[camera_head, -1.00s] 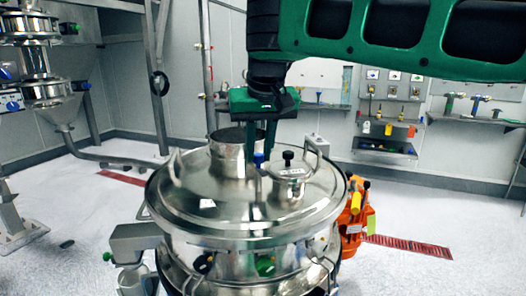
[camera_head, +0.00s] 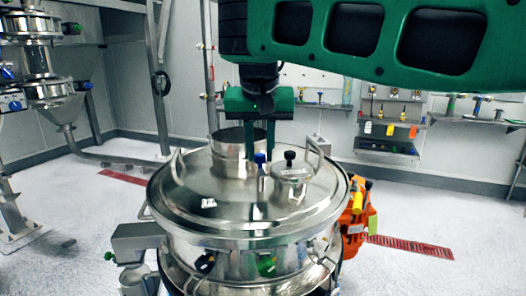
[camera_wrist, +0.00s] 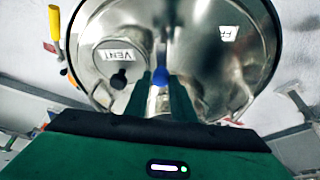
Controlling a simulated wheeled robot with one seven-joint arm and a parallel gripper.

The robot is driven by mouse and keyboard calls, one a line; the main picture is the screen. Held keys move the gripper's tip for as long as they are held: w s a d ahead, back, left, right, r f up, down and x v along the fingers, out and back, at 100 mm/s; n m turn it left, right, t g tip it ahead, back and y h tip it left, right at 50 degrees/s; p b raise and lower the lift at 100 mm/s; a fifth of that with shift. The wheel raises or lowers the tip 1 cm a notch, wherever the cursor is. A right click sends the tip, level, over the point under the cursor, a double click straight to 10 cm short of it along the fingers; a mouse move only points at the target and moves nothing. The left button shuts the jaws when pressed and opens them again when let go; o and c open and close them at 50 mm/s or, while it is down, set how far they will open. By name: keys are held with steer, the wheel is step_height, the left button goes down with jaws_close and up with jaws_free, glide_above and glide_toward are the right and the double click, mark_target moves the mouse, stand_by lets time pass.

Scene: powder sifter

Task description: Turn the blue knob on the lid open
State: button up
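The blue knob (camera_head: 259,158) stands upright on the round steel lid (camera_head: 225,210), between the open steel neck and a smaller capped port. My gripper (camera_head: 260,149) points down just above and behind the knob in the head view. Its two green fingers are apart, with a gap between them. In the wrist view the blue knob (camera_wrist: 187,77) shows at the fingertips of my gripper (camera_wrist: 163,84), partly hidden by a finger. I cannot tell whether a finger touches it.
A capped port with a black knob (camera_head: 290,156) stands close on the right. The wide steel neck (camera_head: 229,150) is close on the left. A lid handle (camera_head: 314,154) rises at the right. An orange unit (camera_head: 356,215) hangs beside the vessel. Wall shelves stand well behind.

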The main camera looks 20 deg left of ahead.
mark_target(261, 176)
steer(key=shift+o, duration=1.4)
steer(key=shift+w+d, duration=0.1)
steer(key=shift+w, duration=0.05)
steer(key=v, duration=1)
steer(key=shift+r, duration=0.3)
